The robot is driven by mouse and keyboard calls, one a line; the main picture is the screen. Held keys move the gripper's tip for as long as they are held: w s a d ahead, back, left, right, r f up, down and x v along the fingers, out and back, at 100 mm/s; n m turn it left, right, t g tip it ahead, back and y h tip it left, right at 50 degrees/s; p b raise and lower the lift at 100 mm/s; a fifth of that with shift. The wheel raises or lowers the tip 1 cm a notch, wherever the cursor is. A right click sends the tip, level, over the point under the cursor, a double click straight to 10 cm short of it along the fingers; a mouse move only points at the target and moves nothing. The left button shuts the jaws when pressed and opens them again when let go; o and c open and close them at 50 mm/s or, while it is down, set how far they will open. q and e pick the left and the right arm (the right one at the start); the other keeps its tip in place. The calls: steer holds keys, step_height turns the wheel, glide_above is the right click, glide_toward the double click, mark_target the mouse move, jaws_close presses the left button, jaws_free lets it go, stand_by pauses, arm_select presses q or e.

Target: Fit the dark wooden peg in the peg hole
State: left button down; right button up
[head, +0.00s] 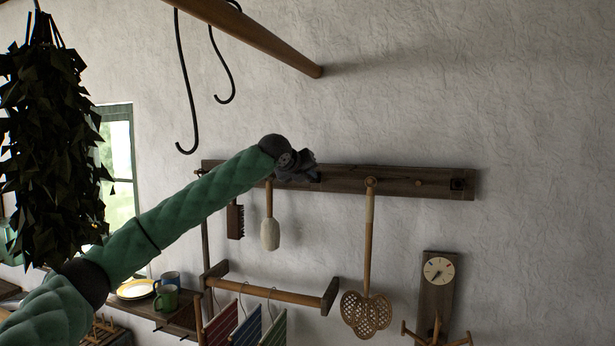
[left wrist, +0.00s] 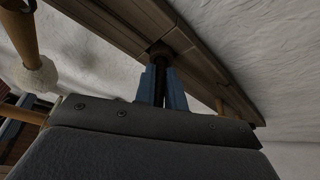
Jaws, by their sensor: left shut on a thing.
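My left gripper (head: 308,170) is at the dark wooden peg rail (head: 410,180) on the wall, left of its middle. In the left wrist view its blue fingers (left wrist: 161,88) are shut on the dark wooden peg (left wrist: 159,82), which points up at the rail (left wrist: 115,22). The peg's far end meets a dark round spot on the rail's face; I cannot tell whether it is inside the peg hole or only against it. The hole itself is hidden by the gripper in the head view. My right gripper is not in view.
A towel bar (head: 270,294) is below. Black hooks (head: 187,100) hang from a pole (head: 250,37) above. The wall on the upper right is bare.

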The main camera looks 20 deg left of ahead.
arm_select(q)
steer(key=shift+w, duration=0.5)
steer(key=c, duration=1.4)
jaws_free()
